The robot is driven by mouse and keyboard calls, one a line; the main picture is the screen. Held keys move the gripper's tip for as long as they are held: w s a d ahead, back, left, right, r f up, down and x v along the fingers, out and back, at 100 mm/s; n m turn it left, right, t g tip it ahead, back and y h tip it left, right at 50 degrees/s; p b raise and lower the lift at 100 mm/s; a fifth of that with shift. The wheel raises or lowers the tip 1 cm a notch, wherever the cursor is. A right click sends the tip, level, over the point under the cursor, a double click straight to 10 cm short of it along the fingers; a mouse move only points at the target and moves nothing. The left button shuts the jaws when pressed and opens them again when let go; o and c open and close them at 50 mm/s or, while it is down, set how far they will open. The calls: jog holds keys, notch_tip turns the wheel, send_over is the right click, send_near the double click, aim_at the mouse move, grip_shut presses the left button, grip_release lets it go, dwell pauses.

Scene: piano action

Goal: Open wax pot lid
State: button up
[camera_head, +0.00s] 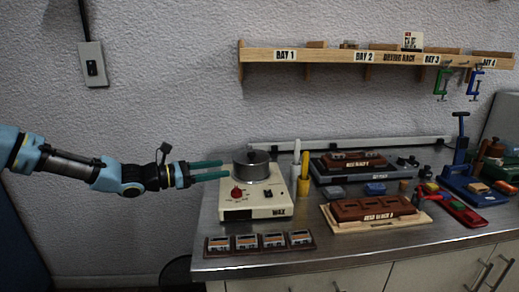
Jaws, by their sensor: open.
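The wax pot (253,195) is a cream box unit with a red knob and a "WAX" label at the left end of the metal counter. A round grey metal lid (251,158) with a dark knob on top sits closed on its metal pot. My gripper (226,170) comes in from the left with teal fingers. It is open and empty, with its fingertips just left of the pot, slightly below the lid's knob. I cannot tell whether the fingertips touch the pot.
A rack of small labelled blocks (259,242) lies in front of the wax pot. A yellow bottle (304,175) and a white one (296,160) stand close to its right. A wooden shelf (378,57) hangs on the wall above.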

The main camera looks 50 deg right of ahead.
aim_at(252, 154)
jog(key=d+r, duration=0.1)
jog(key=d+r+n+h, duration=0.1)
jog(key=d, duration=0.1)
jog(key=shift+w+p, duration=0.3)
jog(key=shift+w, duration=0.1)
jog(key=p+x, duration=0.3)
jog(key=x, duration=0.5)
jog(key=shift+d, duration=0.1)
jog(key=shift+s+d+f, duration=0.15)
jog(key=shift+s+d, duration=0.1)
jog(key=shift+d, duration=0.4)
jog(key=shift+c, duration=0.2)
grip_shut()
